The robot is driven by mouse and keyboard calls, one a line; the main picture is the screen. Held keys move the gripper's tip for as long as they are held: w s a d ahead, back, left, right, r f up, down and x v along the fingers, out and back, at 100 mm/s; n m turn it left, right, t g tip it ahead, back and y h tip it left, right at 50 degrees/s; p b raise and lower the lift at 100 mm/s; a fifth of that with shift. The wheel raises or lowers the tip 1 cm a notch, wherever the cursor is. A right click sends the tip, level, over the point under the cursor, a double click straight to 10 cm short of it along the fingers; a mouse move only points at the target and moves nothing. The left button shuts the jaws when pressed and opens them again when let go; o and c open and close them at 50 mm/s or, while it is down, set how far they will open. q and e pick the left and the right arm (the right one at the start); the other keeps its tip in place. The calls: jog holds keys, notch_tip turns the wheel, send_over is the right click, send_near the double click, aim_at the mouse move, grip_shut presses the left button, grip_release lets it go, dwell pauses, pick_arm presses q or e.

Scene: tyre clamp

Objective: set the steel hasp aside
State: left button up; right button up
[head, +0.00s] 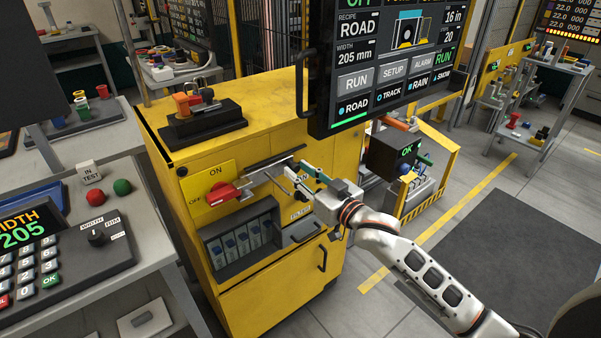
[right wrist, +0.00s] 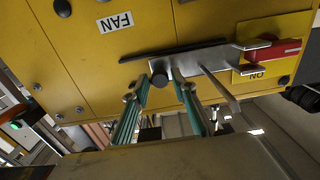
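The steel hasp (head: 262,174) is a flat grey bar on the yellow cabinet's front, beside the red switch handle (head: 222,193). In the right wrist view the hasp (right wrist: 205,59) reaches the red handle (right wrist: 274,51) at its right end, and a dark round knob shows at its left end. My right gripper (head: 295,167) is at the hasp's right end in the head view. In the right wrist view its green-sided fingers (right wrist: 162,88) are apart, just below the knob; I cannot tell if they touch it. My left gripper is not in view.
A large screen (head: 390,60) hangs above right. A keypad console (head: 60,240) stands at the left. A row of small blue-marked modules (head: 240,242) sits below the switch.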

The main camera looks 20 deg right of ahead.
grip_shut()
jog(key=d+p, duration=0.1)
jog(key=w+d+p, duration=0.1)
jog(key=d, duration=0.1)
jog(key=w+d, duration=0.1)
jog(key=d, duration=0.1)
jog(key=shift+p, duration=0.4)
jog(key=shift+d, duration=0.1)
jog(key=shift+o, duration=2.1)
grip_release()
jog(key=shift+o, duration=0.5)
jog(key=shift+d, duration=0.1)
jog(key=shift+s, duration=0.15)
